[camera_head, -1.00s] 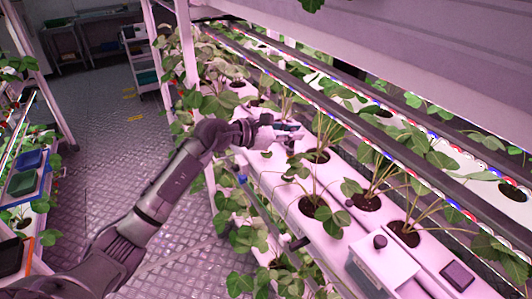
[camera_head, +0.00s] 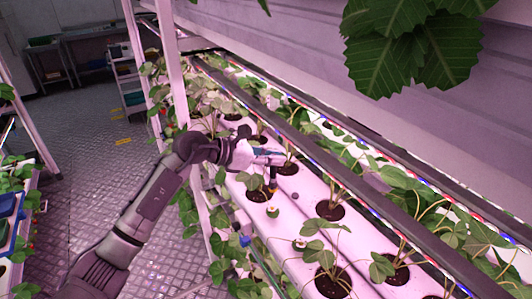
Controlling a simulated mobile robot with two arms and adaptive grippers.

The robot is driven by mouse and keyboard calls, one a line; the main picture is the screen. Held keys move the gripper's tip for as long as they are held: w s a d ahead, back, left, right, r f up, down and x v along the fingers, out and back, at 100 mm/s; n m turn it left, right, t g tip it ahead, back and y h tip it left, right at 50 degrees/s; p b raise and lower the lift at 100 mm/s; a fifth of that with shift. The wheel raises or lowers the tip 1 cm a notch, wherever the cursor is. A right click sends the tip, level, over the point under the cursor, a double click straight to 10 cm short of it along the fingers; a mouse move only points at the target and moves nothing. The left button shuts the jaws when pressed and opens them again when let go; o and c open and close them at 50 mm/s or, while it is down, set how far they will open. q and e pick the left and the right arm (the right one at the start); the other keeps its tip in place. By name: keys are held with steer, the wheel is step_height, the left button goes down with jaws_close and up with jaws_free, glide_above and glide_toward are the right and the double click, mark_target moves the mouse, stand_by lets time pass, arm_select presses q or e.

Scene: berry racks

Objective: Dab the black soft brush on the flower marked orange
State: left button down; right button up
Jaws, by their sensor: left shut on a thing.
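My left gripper (camera_head: 268,160) is above the white growing channel, among the strawberry plants. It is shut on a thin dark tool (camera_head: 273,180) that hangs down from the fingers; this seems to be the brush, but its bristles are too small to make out. The tool's lower end is close to a planting hole (camera_head: 258,195). A small pale round thing (camera_head: 273,211) sits on the channel just below it, and a similar one (camera_head: 299,245) lies nearer to me. I cannot tell whether either is a flower, and no orange mark is clear. My right gripper is out of view.
White channels (camera_head: 290,223) with several potted plants run along the rack. A dark rail (camera_head: 330,157) runs close behind the gripper. A white post (camera_head: 168,60) stands left of it. Large leaves (camera_head: 410,45) hang at the upper right. The aisle floor (camera_head: 100,170) is clear.

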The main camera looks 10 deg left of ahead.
mark_target(271, 178)
arm_select(q)
steer(key=shift+s, duration=0.25)
steer(key=shift+f+b, duration=0.3)
steer(key=shift+w+f, duration=0.1)
steer(key=shift+f, duration=0.3)
step_height(271, 178, down, 3)
steer(key=shift+f+b, duration=0.2)
steer(key=shift+b, duration=0.85)
steer(key=shift+f, duration=0.4)
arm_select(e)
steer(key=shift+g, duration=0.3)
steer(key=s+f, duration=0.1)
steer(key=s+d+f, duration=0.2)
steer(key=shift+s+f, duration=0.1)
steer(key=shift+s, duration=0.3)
arm_select(q)
steer(key=shift+f+b, duration=0.3)
steer(key=shift+b, duration=0.15)
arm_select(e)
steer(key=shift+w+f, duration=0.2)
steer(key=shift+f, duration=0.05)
arm_select(q)
steer(key=shift+f, duration=0.25)
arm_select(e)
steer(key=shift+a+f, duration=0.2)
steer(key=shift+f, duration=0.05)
